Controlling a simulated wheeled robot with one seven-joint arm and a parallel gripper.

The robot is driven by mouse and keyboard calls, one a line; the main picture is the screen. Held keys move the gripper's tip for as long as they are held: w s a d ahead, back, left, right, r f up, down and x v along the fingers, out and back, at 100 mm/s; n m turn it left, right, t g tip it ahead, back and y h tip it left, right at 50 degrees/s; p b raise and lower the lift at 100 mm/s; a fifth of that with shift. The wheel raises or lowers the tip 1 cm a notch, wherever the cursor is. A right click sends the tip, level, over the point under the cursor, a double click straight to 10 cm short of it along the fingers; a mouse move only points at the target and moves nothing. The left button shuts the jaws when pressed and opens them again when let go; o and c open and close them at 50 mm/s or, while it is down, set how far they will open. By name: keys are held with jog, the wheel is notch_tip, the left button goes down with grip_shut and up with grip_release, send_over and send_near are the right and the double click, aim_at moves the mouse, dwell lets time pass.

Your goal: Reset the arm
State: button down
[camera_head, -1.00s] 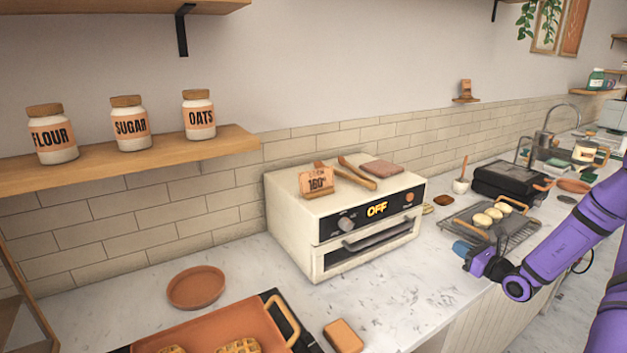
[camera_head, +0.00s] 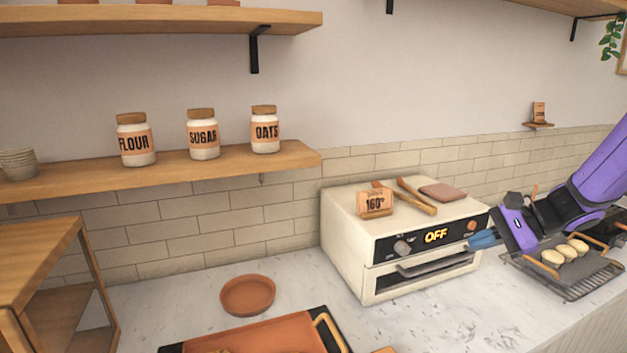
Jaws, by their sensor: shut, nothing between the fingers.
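My gripper (camera_head: 482,240) has blue fingertips and is shut with nothing in it. It is at the right of the picture, in front of the oven's right side, close to the round knob at the panel's right end; I cannot tell whether it touches. My purple arm reaches in from the upper right. The cream oven (camera_head: 343,232) stands on the counter, its display reading OFF.
A rack (camera_head: 572,284) with several buns lies right of the oven, partly behind my arm. A terracotta dish (camera_head: 247,294) and an orange tray (camera_head: 262,331) are at the front left. Jars stand on a shelf (camera_head: 190,172). The marble counter (camera_head: 420,320) is clear before the oven.

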jog(key=s+a+r+n+t+h, duration=0.1)
jog(key=s+r+n+h, duration=0.4)
jog(key=s, duration=0.7)
jog(key=s+a+r+n+t+h, duration=0.1)
jog(key=s+a+r+n+h, duration=0.1)
jog(key=s+r+n+h, duration=0.3)
jog(key=s+r+n, duration=0.3)
jog(key=s, duration=0.4)
jog(key=shift+a+r+h, duration=0.15)
jog(key=shift+r+h, duration=0.15)
jog(key=shift+r, duration=0.1)
